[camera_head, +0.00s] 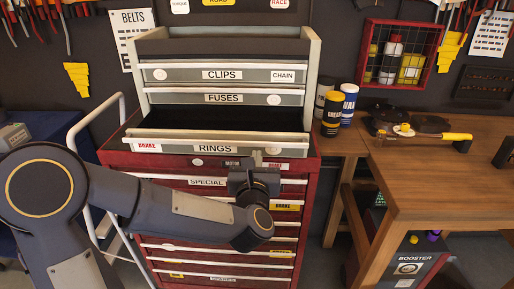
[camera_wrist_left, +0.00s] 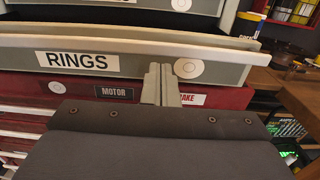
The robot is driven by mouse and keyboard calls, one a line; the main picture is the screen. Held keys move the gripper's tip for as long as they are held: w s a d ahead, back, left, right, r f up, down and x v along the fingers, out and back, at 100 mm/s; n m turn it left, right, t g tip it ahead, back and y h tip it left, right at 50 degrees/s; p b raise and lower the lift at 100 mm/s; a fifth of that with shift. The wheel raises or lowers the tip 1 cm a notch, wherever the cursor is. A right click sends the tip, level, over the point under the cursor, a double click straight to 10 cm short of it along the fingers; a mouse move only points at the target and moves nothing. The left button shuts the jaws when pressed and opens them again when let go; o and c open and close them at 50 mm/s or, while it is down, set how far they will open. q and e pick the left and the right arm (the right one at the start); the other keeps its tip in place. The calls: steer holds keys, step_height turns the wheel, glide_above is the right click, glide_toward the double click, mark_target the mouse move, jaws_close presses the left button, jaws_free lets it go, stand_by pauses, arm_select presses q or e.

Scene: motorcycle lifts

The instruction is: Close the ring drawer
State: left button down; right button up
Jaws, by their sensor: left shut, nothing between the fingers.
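The ring drawer (camera_head: 216,148), labelled RINGS, is pulled out of the grey upper chest, and its dark inside shows behind its front. In the left wrist view the RINGS drawer front (camera_wrist_left: 130,66) runs across the upper part, with a pale handle lip along its top and a round white sticker at right. My left gripper (camera_head: 257,158) is in front of the right part of this drawer, at its lower edge. Its fingers (camera_wrist_left: 160,80) are shut together and empty, and overlap the front near the sticker. I cannot tell whether they touch it. My right gripper is not in view.
The CLIPS drawer (camera_head: 221,75) and FUSES drawer (camera_head: 223,98) sit above, set further back. A red cabinet (camera_head: 311,172) with several drawers stands below. A wooden workbench (camera_head: 430,185) with cans (camera_head: 346,105) and tools is at right. A pale tubular frame (camera_head: 76,130) is at left.

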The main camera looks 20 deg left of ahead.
arm_select(q)
steer(key=shift+p+x, duration=0.35)
steer(key=shift+x, duration=1.3)
steer(key=shift+w, duration=0.1)
